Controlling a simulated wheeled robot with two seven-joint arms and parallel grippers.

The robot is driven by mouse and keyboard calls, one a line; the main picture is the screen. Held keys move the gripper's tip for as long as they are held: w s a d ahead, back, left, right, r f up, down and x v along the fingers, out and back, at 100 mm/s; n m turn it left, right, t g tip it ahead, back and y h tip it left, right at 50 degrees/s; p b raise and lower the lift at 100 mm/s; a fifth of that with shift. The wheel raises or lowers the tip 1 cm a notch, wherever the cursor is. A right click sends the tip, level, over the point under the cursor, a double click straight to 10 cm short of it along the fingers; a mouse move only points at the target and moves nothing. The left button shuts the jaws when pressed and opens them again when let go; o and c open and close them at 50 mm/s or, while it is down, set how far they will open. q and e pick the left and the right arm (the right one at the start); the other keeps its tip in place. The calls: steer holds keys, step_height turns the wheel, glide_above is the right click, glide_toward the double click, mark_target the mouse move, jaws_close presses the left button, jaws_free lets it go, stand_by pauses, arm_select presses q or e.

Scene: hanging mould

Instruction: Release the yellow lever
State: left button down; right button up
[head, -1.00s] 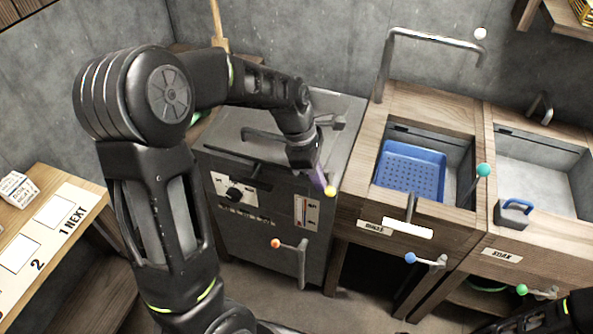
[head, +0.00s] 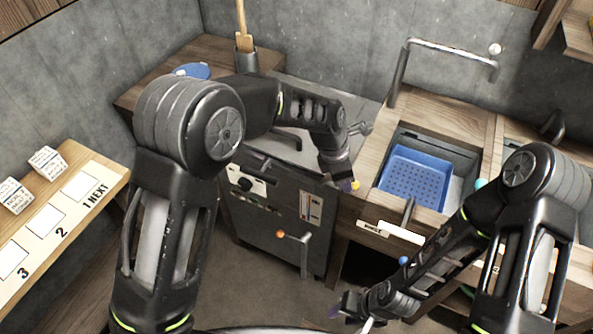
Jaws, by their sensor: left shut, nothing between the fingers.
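The yellow lever shows as a yellow knob (head: 355,185) at the front right top edge of the dark metal vat (head: 275,210). Its shaft is mostly hidden by my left gripper. My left gripper (head: 343,181) is shut with nothing held. It points down right beside the yellow knob; whether it touches it I cannot tell. My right gripper (head: 347,307) is low in the picture, in front of the cabinets and away from the yellow lever. Its fingers are too small and dark to tell whether they are open.
An orange-knobbed lever (head: 280,234) is on the vat's front. Right of the vat is a wooden sink unit (head: 370,185) with a blue basket (head: 413,182) and a metal tap (head: 400,70). A numbered shelf (head: 88,165) is at left. My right arm covers part of the right sinks.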

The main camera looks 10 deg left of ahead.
arm_select(q)
steer(key=shift+w+d, duration=0.35)
steer(key=shift+d, duration=0.25)
arm_select(e)
steer(key=shift+a+r, duration=0.1)
steer(key=shift+r, duration=0.1)
